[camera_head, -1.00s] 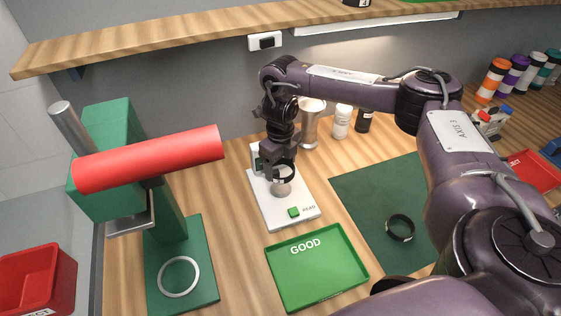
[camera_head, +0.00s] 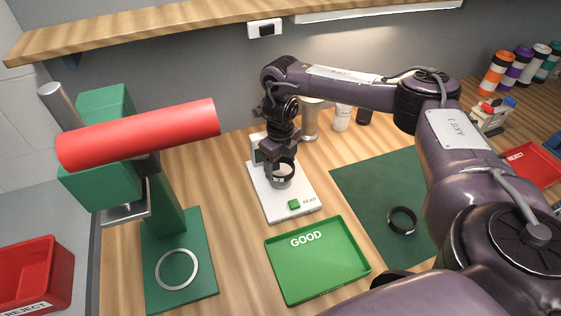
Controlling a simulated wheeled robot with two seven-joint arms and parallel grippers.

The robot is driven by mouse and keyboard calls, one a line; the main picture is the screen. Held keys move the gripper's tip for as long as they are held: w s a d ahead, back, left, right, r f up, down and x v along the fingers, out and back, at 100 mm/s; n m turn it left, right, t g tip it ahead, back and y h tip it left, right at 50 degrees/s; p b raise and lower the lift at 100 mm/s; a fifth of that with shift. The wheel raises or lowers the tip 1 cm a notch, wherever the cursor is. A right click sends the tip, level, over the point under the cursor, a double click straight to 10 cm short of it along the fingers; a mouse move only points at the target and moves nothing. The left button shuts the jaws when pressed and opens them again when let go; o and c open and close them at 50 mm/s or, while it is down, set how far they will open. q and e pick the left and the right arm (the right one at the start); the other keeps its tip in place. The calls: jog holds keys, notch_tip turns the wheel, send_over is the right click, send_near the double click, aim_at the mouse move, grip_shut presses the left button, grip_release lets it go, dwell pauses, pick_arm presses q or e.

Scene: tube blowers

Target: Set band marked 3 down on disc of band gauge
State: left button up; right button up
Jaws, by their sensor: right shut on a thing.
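The band gauge (camera_head: 271,203) is a white block with a green READ button (camera_head: 294,204) and a small display at its back, partly hidden by my arm. My right gripper (camera_head: 280,163) points down over the gauge's disc (camera_head: 282,171). It is shut on a dark band (camera_head: 271,177), which appears around or just at the disc; I cannot tell whether it rests on it. The band's mark is not readable. Another dark band (camera_head: 402,220) lies on the green mat. My left gripper is not in view.
A green GOOD tray (camera_head: 318,284) sits in front of the gauge. Red REJECT trays are at far left (camera_head: 38,277) and right (camera_head: 530,165). The green mat (camera_head: 365,185) is mostly clear.

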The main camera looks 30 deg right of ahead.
aim_at(281, 172)
jog(key=shift+f+b, duration=1.5)
jog(key=shift+f, duration=0.7)
jog(key=o, duration=1.1)
jog(key=shift+c, duration=0.2)
jog(key=shift+r, duration=0.3)
notch_tip(281, 172, up, 7)
jog(key=shift+p, duration=0.4)
jog(key=shift+r, duration=0.1)
